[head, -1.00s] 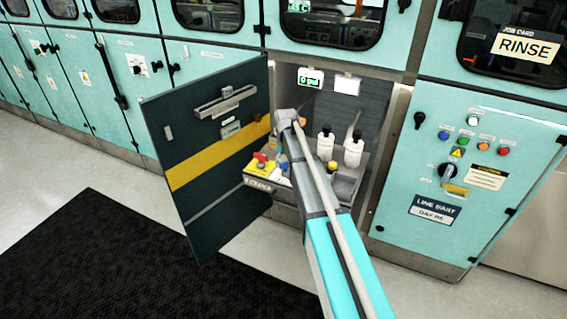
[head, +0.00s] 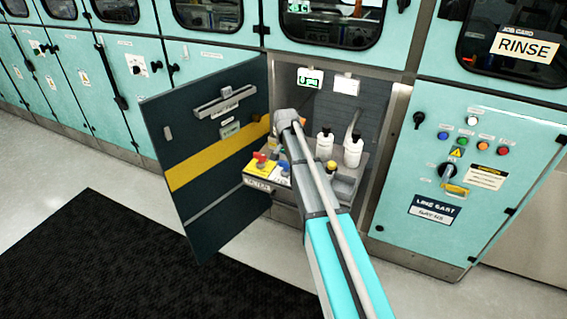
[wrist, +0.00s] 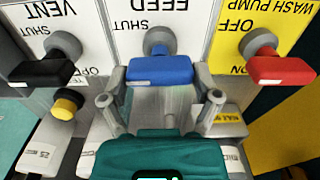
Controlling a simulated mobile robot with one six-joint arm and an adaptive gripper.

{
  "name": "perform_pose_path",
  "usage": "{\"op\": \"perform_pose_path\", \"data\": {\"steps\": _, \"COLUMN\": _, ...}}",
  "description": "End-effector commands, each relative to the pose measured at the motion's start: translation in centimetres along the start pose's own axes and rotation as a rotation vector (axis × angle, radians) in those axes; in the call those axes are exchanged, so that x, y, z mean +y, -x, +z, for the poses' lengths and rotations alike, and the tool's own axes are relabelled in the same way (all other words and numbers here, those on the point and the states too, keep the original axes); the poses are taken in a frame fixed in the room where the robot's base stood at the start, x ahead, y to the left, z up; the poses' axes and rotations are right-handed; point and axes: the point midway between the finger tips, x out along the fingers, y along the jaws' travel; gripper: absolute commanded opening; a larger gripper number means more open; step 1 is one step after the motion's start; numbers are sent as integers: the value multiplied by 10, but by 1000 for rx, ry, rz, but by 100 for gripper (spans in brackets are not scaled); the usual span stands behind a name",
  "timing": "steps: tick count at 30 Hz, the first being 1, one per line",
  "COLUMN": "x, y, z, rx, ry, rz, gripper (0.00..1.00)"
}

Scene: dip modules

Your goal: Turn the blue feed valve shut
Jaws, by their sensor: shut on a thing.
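The blue feed valve handle (wrist: 160,70) sits in the middle of the wrist view, on a white panel with upside-down FEED and SHUT labels. Its bar lies across the picture, and its round grey stem shows behind it. My gripper (wrist: 160,80) is shut on the handle, with one finger at each end of the bar. In the head view, my arm reaches into the open cabinet and hides much of the valve area; the gripper's fingers cannot be made out there.
A black vent handle (wrist: 48,72) and a red wash pump handle (wrist: 280,70) flank the blue one closely. White bottles (head: 353,152) stand right of my arm. The open cabinet door (head: 215,160) is at left.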

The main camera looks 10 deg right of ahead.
Motion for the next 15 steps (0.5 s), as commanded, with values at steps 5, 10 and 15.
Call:
{"op": "perform_pose_path", "data": {"steps": 5, "x": 0, "y": 0, "z": 4, "rx": -8, "ry": -42, "rz": 1, "gripper": 32}}
{"op": "perform_pose_path", "data": {"steps": 10, "x": 0, "y": 0, "z": 4, "rx": -8, "ry": -55, "rz": 0, "gripper": 32}}
{"op": "perform_pose_path", "data": {"steps": 15, "x": 0, "y": 0, "z": 4, "rx": -9, "ry": -54, "rz": -1, "gripper": 32}}
